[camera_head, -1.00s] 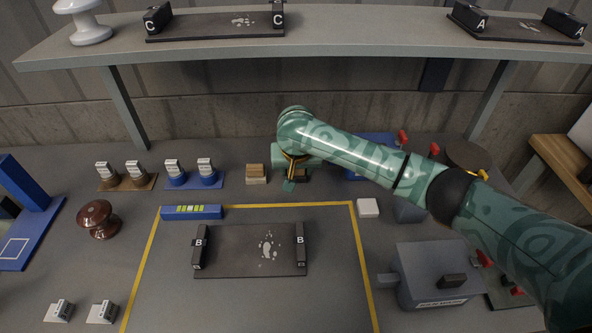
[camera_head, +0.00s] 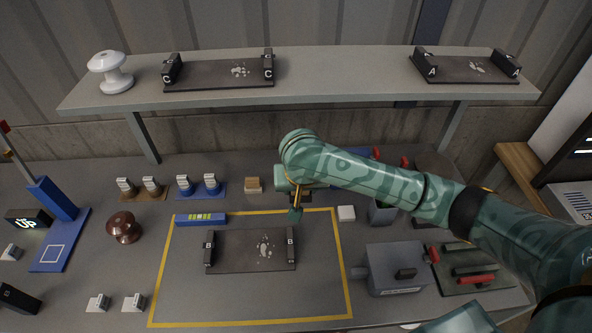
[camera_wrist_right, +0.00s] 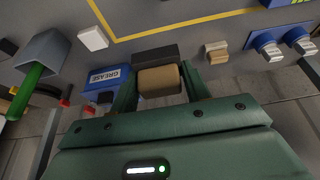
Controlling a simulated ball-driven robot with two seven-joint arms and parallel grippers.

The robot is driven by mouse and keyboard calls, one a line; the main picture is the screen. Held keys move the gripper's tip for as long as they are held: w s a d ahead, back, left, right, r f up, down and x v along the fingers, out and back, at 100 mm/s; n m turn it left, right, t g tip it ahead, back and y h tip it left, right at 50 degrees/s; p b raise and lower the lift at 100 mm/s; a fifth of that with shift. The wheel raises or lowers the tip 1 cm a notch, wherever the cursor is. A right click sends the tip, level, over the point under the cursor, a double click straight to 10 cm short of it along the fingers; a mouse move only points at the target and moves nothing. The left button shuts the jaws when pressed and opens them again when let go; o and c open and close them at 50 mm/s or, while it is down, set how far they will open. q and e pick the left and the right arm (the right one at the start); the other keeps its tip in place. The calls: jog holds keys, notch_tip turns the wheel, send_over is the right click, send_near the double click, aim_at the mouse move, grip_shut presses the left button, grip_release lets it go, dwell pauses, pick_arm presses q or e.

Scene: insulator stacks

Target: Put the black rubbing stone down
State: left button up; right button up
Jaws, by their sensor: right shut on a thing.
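My right gripper (camera_head: 297,206) is behind the yellow-lined work area, to the right of the tan block. In the right wrist view its fingers (camera_wrist_right: 160,88) are shut on a block with a tan wooden back and a black face, the black rubbing stone (camera_wrist_right: 155,54). In the head view the stone is mostly hidden by the gripper and arm. I cannot tell whether it touches the table. A similar block with a lighter face, the tan block (camera_head: 253,185), stands on the table just left of the gripper. My left gripper is not in view.
The yellow outline (camera_head: 345,275) surrounds tray B (camera_head: 232,262) and a blue level (camera_head: 200,219). A white block (camera_head: 346,213), a grey box (camera_head: 397,268) and a blue grease box (camera_wrist_right: 108,78) are near the arm. A shelf (camera_head: 330,80) spans the back.

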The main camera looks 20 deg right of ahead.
jog(key=shift+s+r, duration=0.15)
jog(key=shift+s, duration=0.25)
